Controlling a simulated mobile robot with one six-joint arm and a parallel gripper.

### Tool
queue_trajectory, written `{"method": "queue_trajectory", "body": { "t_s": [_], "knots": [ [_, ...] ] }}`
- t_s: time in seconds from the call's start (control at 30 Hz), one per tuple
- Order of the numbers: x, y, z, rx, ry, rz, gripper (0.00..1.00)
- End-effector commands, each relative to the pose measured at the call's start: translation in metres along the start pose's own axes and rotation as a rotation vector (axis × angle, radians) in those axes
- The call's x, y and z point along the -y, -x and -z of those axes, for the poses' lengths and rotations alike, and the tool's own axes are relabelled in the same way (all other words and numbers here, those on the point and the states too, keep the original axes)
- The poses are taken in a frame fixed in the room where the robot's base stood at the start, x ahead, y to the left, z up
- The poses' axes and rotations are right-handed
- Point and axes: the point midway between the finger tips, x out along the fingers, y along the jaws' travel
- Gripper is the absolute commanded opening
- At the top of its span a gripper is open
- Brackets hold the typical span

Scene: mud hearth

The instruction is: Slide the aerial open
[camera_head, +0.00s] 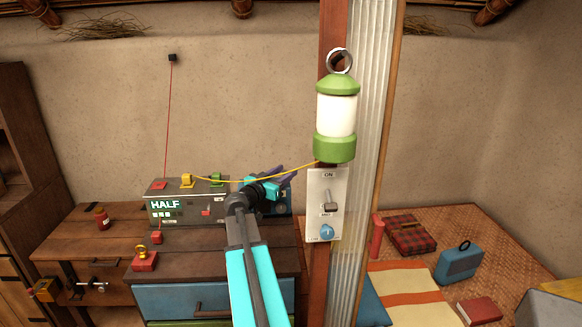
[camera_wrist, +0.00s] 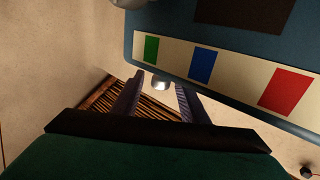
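A blue device with a cream strip (camera_wrist: 225,70) of green, blue and red patches fills the upper right of the wrist view. A small silver knob (camera_wrist: 160,83) sticks out at its edge; it may be the aerial's tip, but I cannot be sure. My gripper (camera_wrist: 158,98) is open, with its two dark fingers on either side of the knob and gaps showing. In the head view my gripper (camera_head: 285,174) is above the drawer chest, in front of a blue device (camera_head: 284,208) that it mostly hides. No drawn-out aerial rod shows clearly.
A grey box (camera_head: 180,208) reading HALF stands on the chest; a yellow cable runs from it towards the post. A red line rises to a black block (camera_head: 172,57). A green-white lamp (camera_head: 337,115) and switch panel (camera_head: 325,205) are right of my gripper.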

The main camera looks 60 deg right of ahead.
Motion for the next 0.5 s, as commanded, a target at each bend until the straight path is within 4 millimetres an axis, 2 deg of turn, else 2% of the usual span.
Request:
{"method": "queue_trajectory", "body": {
  "t_s": [0.2, 0.5],
  "knots": [
    [0.001, -0.027, 0.002, 0.0, 0.0, -0.001, 0.4],
    [-0.001, -0.043, 0.0, 0.0, 0.0, -0.001, 0.4]
  ]
}}
